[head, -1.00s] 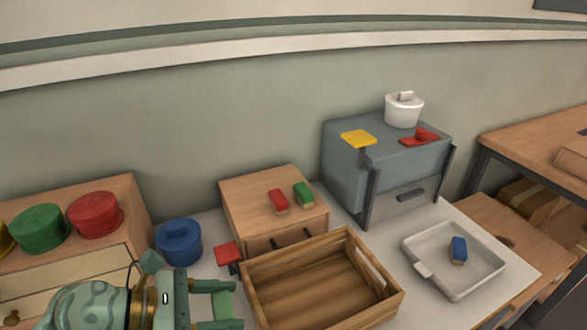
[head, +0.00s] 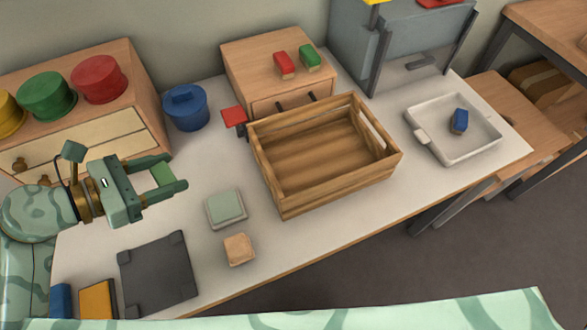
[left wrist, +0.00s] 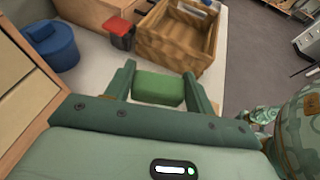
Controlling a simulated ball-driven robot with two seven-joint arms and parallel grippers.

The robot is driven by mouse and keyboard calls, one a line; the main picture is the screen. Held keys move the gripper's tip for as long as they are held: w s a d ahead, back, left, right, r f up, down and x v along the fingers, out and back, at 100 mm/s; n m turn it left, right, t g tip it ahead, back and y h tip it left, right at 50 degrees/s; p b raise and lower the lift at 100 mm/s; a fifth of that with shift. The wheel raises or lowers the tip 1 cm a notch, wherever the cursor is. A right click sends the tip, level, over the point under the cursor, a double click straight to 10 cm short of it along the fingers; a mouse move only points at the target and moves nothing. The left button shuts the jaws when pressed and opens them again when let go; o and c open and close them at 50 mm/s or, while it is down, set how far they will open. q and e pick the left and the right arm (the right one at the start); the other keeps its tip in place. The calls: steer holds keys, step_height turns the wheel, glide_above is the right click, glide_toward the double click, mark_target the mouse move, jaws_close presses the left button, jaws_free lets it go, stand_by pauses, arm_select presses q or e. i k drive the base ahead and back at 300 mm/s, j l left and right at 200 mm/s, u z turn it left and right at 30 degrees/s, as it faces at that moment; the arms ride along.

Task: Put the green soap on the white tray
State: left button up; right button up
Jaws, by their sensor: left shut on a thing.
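My left gripper (head: 168,172) is shut on a green block (head: 163,174), which looks like the green soap. It is held above the table, left of the wooden crate. In the left wrist view the green block (left wrist: 158,88) sits between the two fingers of the left gripper (left wrist: 160,86). The white tray (head: 440,128) lies on the table at the right, beyond the crate, with a blue-topped brush (head: 459,121) in it. My right gripper is not in view.
The wooden crate (head: 283,203) stands between my left gripper and the tray. A blue pot (head: 186,110) and a red-topped item (head: 233,117) stand behind. A pale green square dish (head: 226,207), a small wooden block (head: 239,249) and a dark plate (head: 158,273) lie in front.

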mark_target(437, 135)
steer(key=l+u, duration=0.25)
steer(key=u, duration=0.15)
steer(key=l+u, duration=0.55)
steer(key=u, duration=0.25)
steer(key=k+l+u, duration=0.1)
steer(key=l, duration=0.3)
steer(key=k+l, duration=0.1)
steer(key=l, duration=0.3)
steer(key=k+l+u, duration=0.15)
steer(key=l, duration=0.65)
steer(key=k+l+u, duration=0.15)
steer(key=l, duration=0.25)
steer(key=k+l+u, duration=0.1)
steer(key=l, duration=0.3)
steer(key=k, duration=0.05)
